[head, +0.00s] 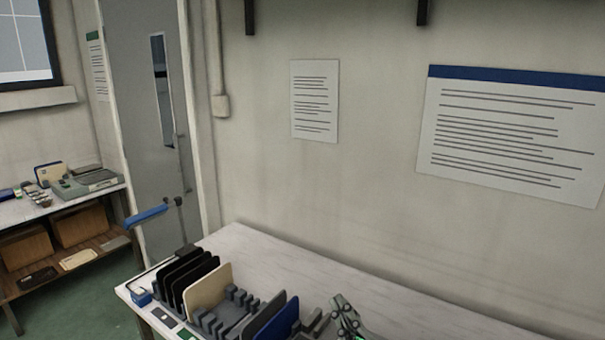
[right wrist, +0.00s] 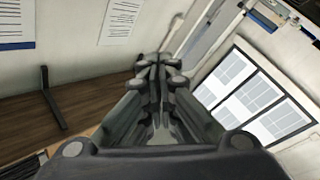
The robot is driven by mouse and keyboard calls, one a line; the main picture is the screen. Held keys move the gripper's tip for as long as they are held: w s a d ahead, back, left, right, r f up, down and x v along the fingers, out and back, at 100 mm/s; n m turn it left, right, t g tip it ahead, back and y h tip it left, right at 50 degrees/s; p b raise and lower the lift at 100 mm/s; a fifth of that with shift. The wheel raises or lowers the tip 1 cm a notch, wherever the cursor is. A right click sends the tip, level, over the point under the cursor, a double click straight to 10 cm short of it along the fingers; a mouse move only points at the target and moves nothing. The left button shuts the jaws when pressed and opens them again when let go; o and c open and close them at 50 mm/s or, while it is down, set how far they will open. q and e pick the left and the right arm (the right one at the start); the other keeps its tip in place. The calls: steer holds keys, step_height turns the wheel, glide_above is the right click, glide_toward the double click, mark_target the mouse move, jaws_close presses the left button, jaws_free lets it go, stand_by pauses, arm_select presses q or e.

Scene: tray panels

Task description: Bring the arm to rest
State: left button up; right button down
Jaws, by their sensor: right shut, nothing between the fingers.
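My right gripper (head: 345,316) shows at the bottom of the head view, just right of the blue panel in the rack, partly cut off by the frame edge. In the right wrist view its fingers (right wrist: 158,66) meet at the tips with nothing between them. It appears raised, with walls and a window behind it. My left gripper is not in view.
A grey slotted rack (head: 222,318) on the pale table (head: 262,254) holds several black panels (head: 184,276), a cream panel (head: 207,289) and a blue panel (head: 281,320). The table behind the rack is clear. A side bench (head: 62,206) stands left.

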steer(key=s+d+f+m+g+h, duration=0.35)
steer(key=d+f, duration=0.25)
steer(key=f, duration=0.3)
steer(key=s+d+f+m+g+h, duration=0.35)
steer(key=s+d+f, duration=0.2)
steer(key=f, duration=0.25)
steer(key=s+d+f+g+y, duration=0.1)
steer(key=s+f+g, duration=0.35)
steer(key=s, duration=0.45)
steer(key=s+d+f+g, duration=0.1)
steer(key=s+f+g, duration=0.35)
steer(key=s, duration=0.35)
step_height(320, 180, down, 30)
steer(key=s+g+b, duration=0.1)
steer(key=s+b, duration=0.1)
steer(key=s, duration=0.1)
steer(key=s+d+f+g+b, duration=0.1)
steer(key=s+d+f, duration=0.1)
steer(key=s+f, duration=1.4)
steer(key=shift+d+f+b, duration=0.25)
steer(key=shift+f+b, duration=0.1)
steer(key=shift+b, duration=0.05)
